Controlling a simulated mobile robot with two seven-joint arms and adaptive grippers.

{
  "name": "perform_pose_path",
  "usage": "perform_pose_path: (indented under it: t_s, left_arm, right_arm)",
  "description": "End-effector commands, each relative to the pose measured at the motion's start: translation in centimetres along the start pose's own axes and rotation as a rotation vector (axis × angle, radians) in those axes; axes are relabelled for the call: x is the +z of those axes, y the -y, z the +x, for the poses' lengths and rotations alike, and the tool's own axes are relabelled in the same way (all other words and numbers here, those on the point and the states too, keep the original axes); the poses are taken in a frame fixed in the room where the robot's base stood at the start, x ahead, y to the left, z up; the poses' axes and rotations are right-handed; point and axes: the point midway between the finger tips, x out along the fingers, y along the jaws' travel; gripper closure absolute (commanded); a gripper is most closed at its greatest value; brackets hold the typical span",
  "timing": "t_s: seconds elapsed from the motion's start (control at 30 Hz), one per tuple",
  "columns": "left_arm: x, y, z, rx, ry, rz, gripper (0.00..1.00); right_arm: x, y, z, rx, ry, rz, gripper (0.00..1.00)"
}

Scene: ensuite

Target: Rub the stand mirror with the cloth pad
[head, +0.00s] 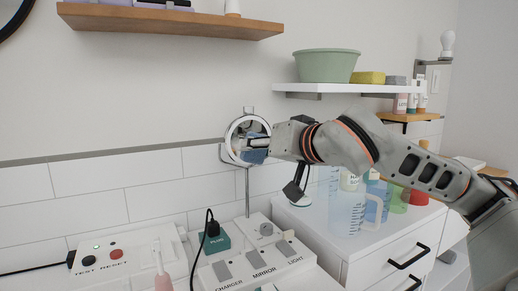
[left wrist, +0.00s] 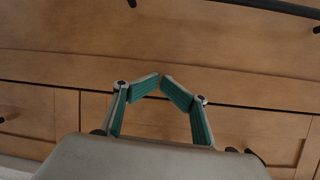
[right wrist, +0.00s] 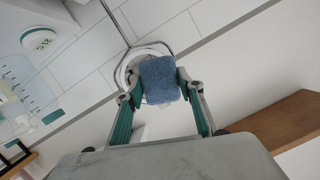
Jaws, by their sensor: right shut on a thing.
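The stand mirror (head: 238,127) is a round disc with a pale rim on a thin metal stem, upright at the back of the counter. My right gripper (head: 262,143) is in front of its right half, shut on the blue cloth pad (right wrist: 159,80). In the right wrist view the pad covers much of the mirror (right wrist: 133,63). The pad is at or very close to the glass; I cannot tell whether it touches. My left gripper (left wrist: 161,77) is empty and shut, its fingertips together in front of wooden drawers, outside the head view.
A switch panel (head: 262,266) and a plug box (head: 212,243) stand below the mirror. Clear measuring jugs (head: 347,211) stand on white drawers (head: 385,250) under my right arm. A wooden shelf (head: 175,22) and a white shelf (head: 345,88) with a green basin (head: 326,66) are above.

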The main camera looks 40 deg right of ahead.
Motion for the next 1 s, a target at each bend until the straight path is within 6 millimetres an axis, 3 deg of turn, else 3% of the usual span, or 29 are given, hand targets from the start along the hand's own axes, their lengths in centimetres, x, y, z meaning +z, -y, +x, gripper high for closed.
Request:
perform_pose_path:
  t_s: [0.77, 1.0]
  left_arm:
    - [9.1, 0.6, -1.2, -0.001, 0.186, 0.052, 0.70]
    - [9.0, 0.4, -1.1, 0.002, 0.181, 0.044, 0.70]
  right_arm:
    - [0.2, -0.1, 0.2, 0.001, 0.003, -0.001, 0.80]
    - [-0.8, 0.1, 2.5, 0.002, 0.005, 0.001, 0.80]
